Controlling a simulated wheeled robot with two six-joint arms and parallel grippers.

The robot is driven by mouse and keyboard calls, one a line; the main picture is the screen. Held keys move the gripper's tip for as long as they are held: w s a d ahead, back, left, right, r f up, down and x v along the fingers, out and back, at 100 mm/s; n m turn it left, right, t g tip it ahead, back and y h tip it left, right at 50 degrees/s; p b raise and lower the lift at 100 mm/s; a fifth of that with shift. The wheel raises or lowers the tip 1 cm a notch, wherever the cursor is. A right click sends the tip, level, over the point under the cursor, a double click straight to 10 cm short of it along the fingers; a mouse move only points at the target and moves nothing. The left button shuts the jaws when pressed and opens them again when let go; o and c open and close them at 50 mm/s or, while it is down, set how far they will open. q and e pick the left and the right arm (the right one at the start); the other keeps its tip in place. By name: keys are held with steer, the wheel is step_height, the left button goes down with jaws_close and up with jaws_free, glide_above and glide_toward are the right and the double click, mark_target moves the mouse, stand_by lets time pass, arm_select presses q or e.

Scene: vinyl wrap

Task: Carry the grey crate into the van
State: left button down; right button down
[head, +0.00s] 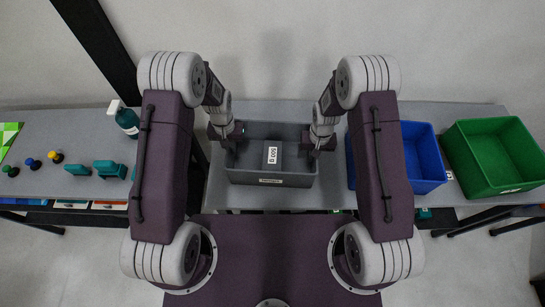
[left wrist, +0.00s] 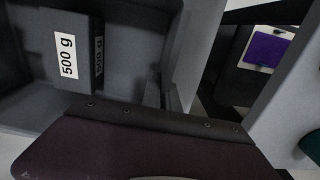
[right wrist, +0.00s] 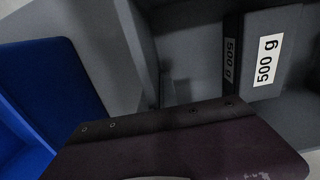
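The grey crate (head: 285,179) is at the middle of the grey table, open side up, with a block labelled 500 g (head: 272,155) inside. My left gripper (head: 233,138) is at the crate's left wall, and my right gripper (head: 318,143) is at its right wall. In the left wrist view the crate (left wrist: 30,120) and block (left wrist: 75,50) lie beyond the dark gripper body. The right wrist view mirrors this, with the crate (right wrist: 190,35) and block (right wrist: 262,50). The gripper bodies mostly hide the fingers, so their closure on the walls is unclear. No van is in view.
A blue bin (head: 424,160) and a green bin (head: 500,155) stand right of the crate. A spray bottle (head: 125,118), teal items (head: 105,169) and several small coloured pieces (head: 33,163) are at the left. A wall is behind the table.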

arm_select(q)
steer(key=shift+w+r, duration=0.1)
steer(key=shift+r, duration=0.05)
arm_select(e)
steer(key=shift+w+r, duration=0.1)
steer(key=shift+r, duration=0.05)
